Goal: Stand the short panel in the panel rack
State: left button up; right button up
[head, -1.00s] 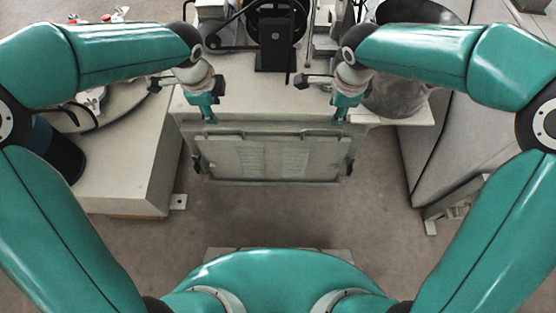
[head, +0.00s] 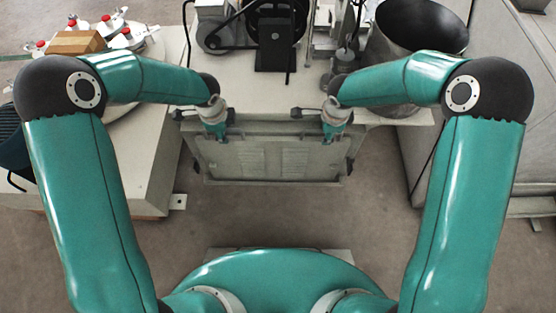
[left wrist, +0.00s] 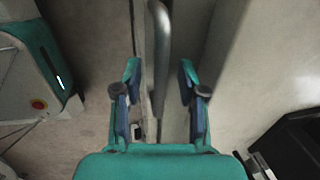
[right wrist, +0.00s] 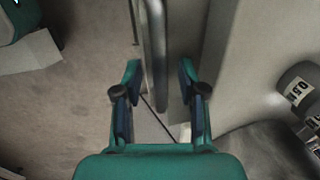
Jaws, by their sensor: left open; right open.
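A grey rectangular panel (head: 270,158), which looks like the short panel, stands against the front of the machine's bench. A grey bar (left wrist: 160,60) runs along its top edge and also shows in the right wrist view (right wrist: 158,60). My left gripper (head: 217,136) is open above the panel's left part, with the bar between its fingers (left wrist: 160,95). My right gripper (head: 333,131) is open above the right part, with the bar between its fingers (right wrist: 158,95). Whether the fingers touch the bar cannot be told. I cannot make out the panel rack.
A side stand at left holds a brown block (head: 77,43) and red-capped bottles (head: 112,25). The floor (head: 275,218) before the panel is clear.

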pick_arm(q)
grip_shut()
pick_arm(e)
grip_shut()
pick_arm(q)
jog(key=shift+r, duration=0.1)
pick_arm(e)
jog(key=shift+r, duration=0.1)
